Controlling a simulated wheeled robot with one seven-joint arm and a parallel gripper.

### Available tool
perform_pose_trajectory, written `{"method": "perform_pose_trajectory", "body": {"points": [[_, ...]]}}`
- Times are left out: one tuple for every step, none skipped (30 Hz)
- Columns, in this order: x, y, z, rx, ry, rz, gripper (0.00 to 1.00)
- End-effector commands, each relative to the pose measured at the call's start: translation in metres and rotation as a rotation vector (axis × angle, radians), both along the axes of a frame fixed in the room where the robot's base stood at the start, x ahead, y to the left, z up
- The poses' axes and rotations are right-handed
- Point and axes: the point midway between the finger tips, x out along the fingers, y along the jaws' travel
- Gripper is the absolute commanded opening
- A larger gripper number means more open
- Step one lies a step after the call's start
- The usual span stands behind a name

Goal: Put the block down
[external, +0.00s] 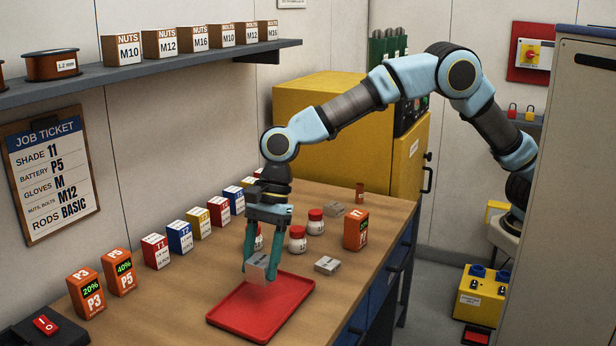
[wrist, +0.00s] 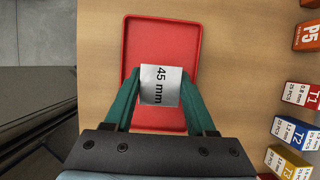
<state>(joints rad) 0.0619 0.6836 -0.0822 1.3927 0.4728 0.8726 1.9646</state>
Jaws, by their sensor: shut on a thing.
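The block (external: 256,267) is a small silver-grey metal piece. In the wrist view the block (wrist: 160,85) shows a "45 mm" label. My gripper (external: 258,272) points down with its green fingers shut on the block's sides. The fingers also show in the wrist view (wrist: 160,92). A shallow red tray (external: 225,322) lies on the bench. In the wrist view the block covers part of the red tray (wrist: 160,35). In the external view the block is near the tray's back edge and looks raised. The gap beneath it is hard to judge.
Another grey block (external: 327,265) lies right of the tray, and one (external: 334,209) lies farther back. Red-capped jars (external: 297,239) and an orange battery (external: 356,230) stand nearby. Several small boxes (external: 180,237) line the wall side. The wooden bench (external: 175,300) is bare left of the tray.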

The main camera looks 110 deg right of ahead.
Motion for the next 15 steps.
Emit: {"method": "perform_pose_trajectory", "body": {"points": [[-0.001, 0.000, -0.007, 0.001, 0.003, -0.001, 0.00], [-0.001, 0.000, -0.010, 0.002, 0.002, -0.002, 0.00], [0.000, 0.000, -0.014, 0.002, 0.000, -0.001, 0.00], [0.000, 0.000, -0.016, 0.002, 0.000, -0.001, 0.00], [0.000, 0.000, -0.018, 0.002, 0.000, -0.001, 0.00], [0.000, 0.000, -0.020, 0.002, -0.001, 0.000, 0.00], [0.000, 0.000, -0.022, 0.002, -0.001, 0.000, 0.00], [0.000, 0.000, -0.025, 0.002, 0.000, -0.001, 0.00], [-0.001, 0.000, -0.030, 0.002, 0.002, -0.001, 0.00], [-0.001, 0.000, -0.034, 0.002, 0.003, -0.001, 0.00], [-0.001, 0.000, -0.039, 0.002, 0.003, -0.001, 0.00], [-0.001, 0.000, -0.044, 0.002, 0.002, -0.001, 0.00], [-0.001, 0.000, -0.049, 0.001, 0.002, 0.000, 0.00], [-0.001, 0.000, -0.052, 0.002, 0.002, 0.000, 0.00], [0.000, 0.000, -0.055, 0.001, -0.001, 0.000, 0.00]]}}
